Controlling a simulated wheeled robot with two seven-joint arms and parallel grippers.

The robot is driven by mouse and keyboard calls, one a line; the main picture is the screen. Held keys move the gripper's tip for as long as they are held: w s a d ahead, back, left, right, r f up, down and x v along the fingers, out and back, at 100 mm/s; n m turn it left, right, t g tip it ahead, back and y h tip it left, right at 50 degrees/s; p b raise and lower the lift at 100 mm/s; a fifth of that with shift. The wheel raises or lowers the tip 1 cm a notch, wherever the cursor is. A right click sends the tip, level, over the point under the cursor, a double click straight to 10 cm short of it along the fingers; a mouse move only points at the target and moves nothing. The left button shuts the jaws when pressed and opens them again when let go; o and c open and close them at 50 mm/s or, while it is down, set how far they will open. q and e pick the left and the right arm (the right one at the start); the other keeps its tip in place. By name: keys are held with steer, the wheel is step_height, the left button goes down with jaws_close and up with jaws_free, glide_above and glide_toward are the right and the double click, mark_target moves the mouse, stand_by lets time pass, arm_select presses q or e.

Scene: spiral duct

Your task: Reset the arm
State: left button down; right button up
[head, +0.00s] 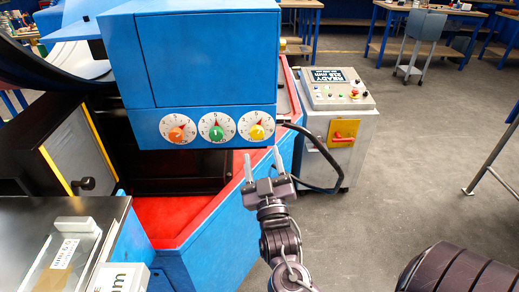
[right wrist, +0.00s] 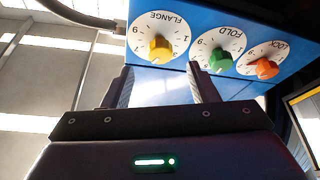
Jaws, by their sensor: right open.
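My right gripper (head: 262,164) is open and empty, just below the dial row on the blue machine (head: 215,60). In the right wrist view its two fingers (right wrist: 160,88) point up toward the dials with nothing between them. The dials have an orange knob (head: 177,134), a green knob (head: 216,133) and a yellow knob (head: 256,132). The wrist view labels them LOCK at the orange knob (right wrist: 265,68), FOLD at the green knob (right wrist: 220,60) and FLANGE at the yellow knob (right wrist: 160,47). The fingers appear apart from the knobs. My left gripper is not in view.
A control console (head: 337,90) with a READY display and a yellow-red switch (head: 343,133) stands right of the machine. A black cable loops beside my right gripper. A red tray (head: 170,217) lies below the dials. Grey floor (head: 400,170) is open at right.

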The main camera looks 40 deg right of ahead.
steer(key=shift+s+a+f, duration=0.25)
steer(key=shift+s, duration=0.35)
steer(key=w+a+f+n+g+y, duration=0.1)
steer(key=a+f+n+g+y, duration=0.15)
steer(key=f, duration=1.05)
steer(key=w+a+f+n+g+y, duration=0.1)
steer(key=f+g+y, duration=0.15)
steer(key=f, duration=0.95)
steer(key=s+a+f+g+y, duration=0.1)
steer(key=s+f+g, duration=0.15)
steer(key=f, duration=0.65)
steer(key=s+a+f+g+y, duration=0.1)
steer(key=s+f, duration=0.3)
steer(key=f, duration=0.5)
steer(key=s+a+f+g+y, duration=0.1)
steer(key=s+f+g, duration=0.4)
steer(key=s+f, duration=0.85)
steer(key=s+f+g, duration=0.2)
steer(key=s+f, duration=0.2)
steer(key=s, duration=0.5)
steer(key=s+f+g+y, duration=0.1)
steer(key=s+f+g, duration=0.2)
steer(key=s, duration=0.6)
step_height(320, 180, down, 2)
steer(key=shift+s+a+f+g, duration=0.1)
steer(key=shift+s+a+g, duration=0.05)
steer(key=shift+a+g, duration=0.2)
